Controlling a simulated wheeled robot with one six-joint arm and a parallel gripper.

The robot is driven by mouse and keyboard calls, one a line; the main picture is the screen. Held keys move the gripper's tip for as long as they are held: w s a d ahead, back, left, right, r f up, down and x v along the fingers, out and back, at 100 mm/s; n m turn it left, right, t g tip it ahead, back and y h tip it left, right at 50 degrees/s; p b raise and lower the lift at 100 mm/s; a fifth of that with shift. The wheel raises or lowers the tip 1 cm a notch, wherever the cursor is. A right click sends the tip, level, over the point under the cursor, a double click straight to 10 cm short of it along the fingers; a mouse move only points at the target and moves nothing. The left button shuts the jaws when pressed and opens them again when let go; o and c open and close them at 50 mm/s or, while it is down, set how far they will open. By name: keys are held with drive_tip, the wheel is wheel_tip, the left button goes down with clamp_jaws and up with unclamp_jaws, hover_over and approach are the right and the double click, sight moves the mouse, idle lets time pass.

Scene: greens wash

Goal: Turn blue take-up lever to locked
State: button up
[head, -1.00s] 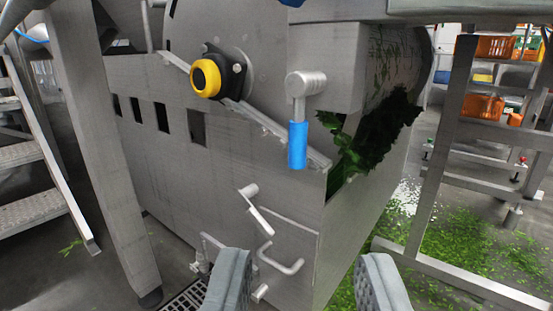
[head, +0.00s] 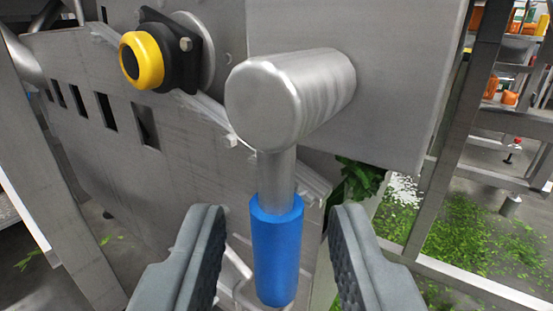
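The take-up lever has a blue grip (head: 276,250) that hangs straight down from a thick grey metal hub (head: 290,95) on the machine's side. A short grey shaft joins the hub and the grip. My gripper (head: 277,250) is open, with one grey ribbed finger on each side of the blue grip. Gaps show between the grip and both fingers. Whether the fingers are level in depth with the grip, I cannot tell. No locked mark shows.
A yellow and black round fitting (head: 143,60) sticks out at upper left. The grey machine panel (head: 110,165) fills the left and middle. A metal frame post (head: 462,130) stands at right, with greens (head: 465,235) spilled on the floor.

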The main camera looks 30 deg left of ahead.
drive_tip(key=shift+x, duration=0.95)
clamp_jaws()
drive_tip(key=shift+d+r+n+g+h, duration=0.1)
drive_tip(key=shift+d+n+g+h, duration=0.5)
drive_tip(key=shift+n, duration=0.6)
unclamp_jaws()
drive_tip(key=shift+s, duration=0.1)
drive_tip(key=v, duration=1.7)
